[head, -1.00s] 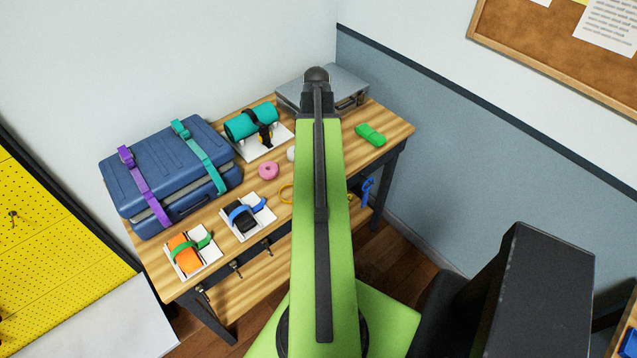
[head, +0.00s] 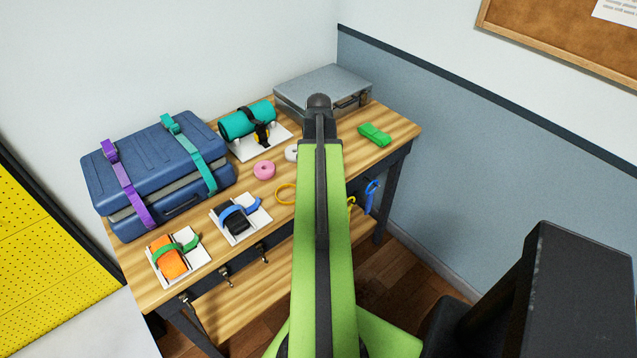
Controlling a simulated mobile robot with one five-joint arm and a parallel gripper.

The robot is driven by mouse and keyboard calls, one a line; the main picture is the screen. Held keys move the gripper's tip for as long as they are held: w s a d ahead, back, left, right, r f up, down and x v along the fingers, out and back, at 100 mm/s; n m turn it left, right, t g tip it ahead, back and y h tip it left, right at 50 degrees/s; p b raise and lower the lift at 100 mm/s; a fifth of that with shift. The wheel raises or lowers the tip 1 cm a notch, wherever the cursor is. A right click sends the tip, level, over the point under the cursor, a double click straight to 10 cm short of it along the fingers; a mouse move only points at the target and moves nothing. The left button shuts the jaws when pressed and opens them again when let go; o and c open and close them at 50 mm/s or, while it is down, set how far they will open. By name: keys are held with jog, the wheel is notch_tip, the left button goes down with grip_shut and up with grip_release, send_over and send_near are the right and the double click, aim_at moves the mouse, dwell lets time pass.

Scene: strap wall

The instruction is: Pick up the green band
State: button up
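A green band (head: 190,244) lies across an orange block (head: 168,259) on a white holder at the front left of the table. Another green item, a folded bundle (head: 375,134), lies on bare wood at the table's right end. The frames do not settle which of the two the task names. My arm reaches up the middle of the head view, over the table as seen from here. My gripper cannot be made out; only the arm's links and a dark joint at their far end show. No contact with either green item is visible.
The wooden table (head: 278,224) holds a blue suitcase (head: 155,165) with purple and teal straps, a teal roll (head: 247,120), a black block with a blue strap (head: 236,217), a pink ring (head: 264,170) and a grey case (head: 320,88). Walls stand behind and right.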

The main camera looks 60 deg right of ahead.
jog(key=shift+r, duration=0.1)
jog(key=shift+c, duration=0.3)
jog(key=c, duration=1.4)
jog(key=shift+o, duration=0.2)
jog(key=shift+r, duration=0.1)
